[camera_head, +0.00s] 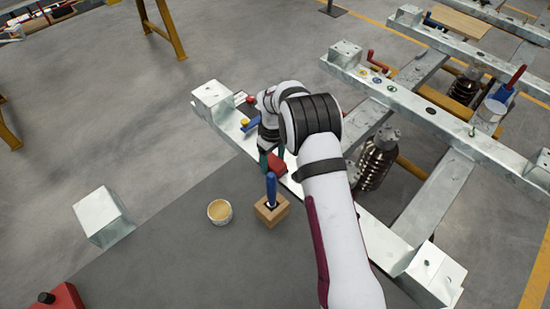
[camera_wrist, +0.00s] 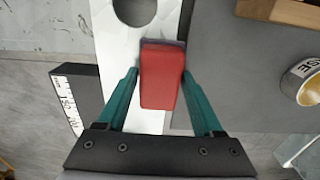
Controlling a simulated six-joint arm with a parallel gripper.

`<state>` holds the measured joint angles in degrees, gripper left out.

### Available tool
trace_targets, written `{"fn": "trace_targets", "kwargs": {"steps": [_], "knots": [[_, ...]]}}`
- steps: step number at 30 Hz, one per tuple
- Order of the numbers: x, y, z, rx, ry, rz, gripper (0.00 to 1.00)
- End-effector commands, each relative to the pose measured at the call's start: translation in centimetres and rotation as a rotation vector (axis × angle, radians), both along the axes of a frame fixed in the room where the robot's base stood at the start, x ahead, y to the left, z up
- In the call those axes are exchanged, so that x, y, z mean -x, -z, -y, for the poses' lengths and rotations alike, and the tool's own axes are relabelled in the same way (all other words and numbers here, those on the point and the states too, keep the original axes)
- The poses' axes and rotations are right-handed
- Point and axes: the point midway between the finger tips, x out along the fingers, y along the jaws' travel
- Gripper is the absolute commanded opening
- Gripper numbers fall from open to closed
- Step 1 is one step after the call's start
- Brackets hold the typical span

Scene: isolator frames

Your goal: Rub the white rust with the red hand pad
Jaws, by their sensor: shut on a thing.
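The red hand pad (camera_wrist: 162,78) is between the two teal fingers of my gripper (camera_wrist: 160,76) in the wrist view, and the fingers are shut on its sides. The pad is over the pale metal rail (camera_wrist: 106,35); I cannot tell whether it touches it. In the head view the pad (camera_head: 276,164) shows as a small red patch by my gripper (camera_head: 268,160), partly covered by my arm. The rail near the pad looks pale and mottled, but I cannot clearly pick out the white rust. Part of the rail is hidden under the pad and my arm.
A wooden block (camera_head: 272,211) with a blue-handled tool (camera_head: 271,187) and an open can (camera_head: 220,212) stand on the grey surface near the rail. A black block with a scale (camera_wrist: 78,98) lies left of my gripper. A ribbed insulator (camera_head: 376,163) is right of my arm.

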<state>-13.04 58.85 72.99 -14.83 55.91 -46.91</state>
Motion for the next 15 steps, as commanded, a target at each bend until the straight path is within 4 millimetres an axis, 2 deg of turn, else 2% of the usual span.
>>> {"fn": "trace_targets", "kwargs": {"steps": [2, 12, 15], "knots": [[0.3, 0.0, 0.0, 0.001, 0.001, -0.009, 0.24], [0.1, -4.7, 0.0, -0.001, 0.001, -0.005, 0.23], [0.2, -5.6, 0.0, 0.000, 0.001, -0.006, 0.23]]}}
